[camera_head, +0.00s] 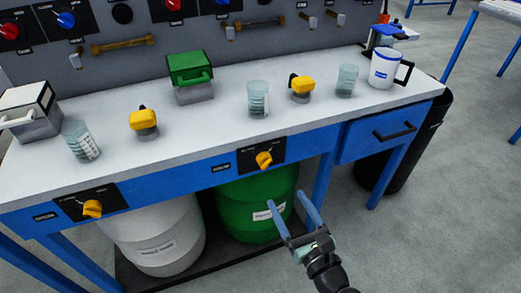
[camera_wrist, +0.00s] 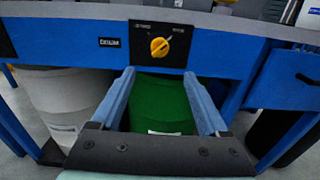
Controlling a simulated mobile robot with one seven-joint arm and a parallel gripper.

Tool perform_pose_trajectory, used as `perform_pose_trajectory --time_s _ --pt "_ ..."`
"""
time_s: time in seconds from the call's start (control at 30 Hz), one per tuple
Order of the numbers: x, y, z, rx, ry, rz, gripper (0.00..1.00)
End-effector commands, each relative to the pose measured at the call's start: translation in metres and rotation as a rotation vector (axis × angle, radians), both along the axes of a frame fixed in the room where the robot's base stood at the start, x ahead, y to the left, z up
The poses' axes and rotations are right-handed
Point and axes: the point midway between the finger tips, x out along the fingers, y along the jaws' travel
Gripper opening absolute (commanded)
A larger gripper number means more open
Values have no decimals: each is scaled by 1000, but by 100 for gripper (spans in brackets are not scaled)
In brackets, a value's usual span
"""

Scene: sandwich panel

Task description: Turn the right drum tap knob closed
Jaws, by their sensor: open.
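The right drum tap knob (camera_head: 264,160) is a yellow knob on a black plate on the blue front of the bench, above the green drum (camera_head: 235,213). In the wrist view the knob (camera_wrist: 159,47) is at the top centre, its pointer angled to the upper right. My gripper (camera_head: 291,205) is open and empty, in front of the green drum and apart from the knob. In the wrist view the two blue fingers of my gripper (camera_wrist: 160,95) are spread below the knob's plate, with the green drum (camera_wrist: 163,112) visible between them.
The left yellow knob (camera_head: 92,209) is on the same blue front, above a white drum (camera_head: 155,238). A blue drawer with a black handle (camera_head: 395,132) is to the right. A black bin (camera_head: 425,135) stands at the bench's right end. The floor in front is clear.

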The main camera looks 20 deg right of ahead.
Motion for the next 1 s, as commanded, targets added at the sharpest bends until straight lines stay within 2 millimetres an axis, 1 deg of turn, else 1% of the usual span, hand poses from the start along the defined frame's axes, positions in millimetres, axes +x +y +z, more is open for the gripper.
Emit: perform_pose_trajectory --time_s 0.17,0.4,0.6,0.7,0.8,1.0 --pt "26 2 -2 -4 -4 4 78" --pt "78 4 -1 -7 -5 4 78" --pt "110 5 -2 -8 -3 4 78" --pt "120 5 -1 -8 -2 3 78" --pt "125 5 -1 -7 -1 2 78" --pt "127 5 0 -7 -1 2 78"
